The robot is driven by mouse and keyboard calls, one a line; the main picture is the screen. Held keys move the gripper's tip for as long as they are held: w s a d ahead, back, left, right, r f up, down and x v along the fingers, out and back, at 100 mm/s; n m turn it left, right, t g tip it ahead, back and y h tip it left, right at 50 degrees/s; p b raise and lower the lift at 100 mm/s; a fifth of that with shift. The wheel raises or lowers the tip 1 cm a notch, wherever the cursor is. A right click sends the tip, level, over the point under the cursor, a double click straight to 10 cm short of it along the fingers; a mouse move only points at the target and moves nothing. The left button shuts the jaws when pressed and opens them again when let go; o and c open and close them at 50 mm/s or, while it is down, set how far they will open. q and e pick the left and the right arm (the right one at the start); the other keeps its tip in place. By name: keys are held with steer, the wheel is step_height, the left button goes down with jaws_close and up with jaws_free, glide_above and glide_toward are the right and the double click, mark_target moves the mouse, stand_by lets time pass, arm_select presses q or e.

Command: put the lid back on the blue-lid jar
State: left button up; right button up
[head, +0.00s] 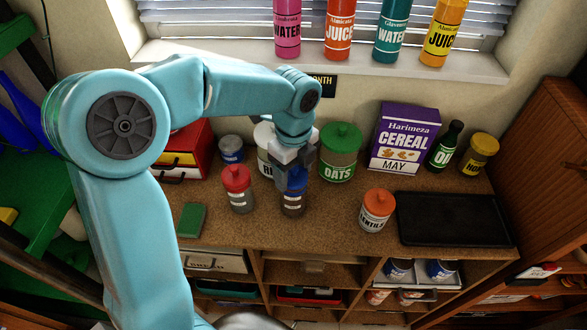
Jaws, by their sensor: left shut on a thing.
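The blue-lid jar (292,205) is a small grey, see-through jar with a pale label, upright on the brown counter. Its blue lid (296,181) is between the fingers of my left gripper (297,170), which is shut on it and points down from above. The lid is right over the jar's mouth. I cannot tell whether it touches the rim, and the fingers hide part of it. My right gripper is not in view.
A red-lid jar (237,190) stands close on the left. Behind are a white jar (264,150) and the green-lid oats jar (340,151). The orange-lid lentils jar (376,211) and a black tray (453,219) are on the right. The counter's front edge is near.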

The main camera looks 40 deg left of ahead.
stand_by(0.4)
arm_select(q)
steer(key=o, duration=1.1)
steer(key=shift+o, duration=0.2)
steer(key=shift+r+p, duration=3.15)
steer(key=shift+r, duration=0.35)
jaws_close()
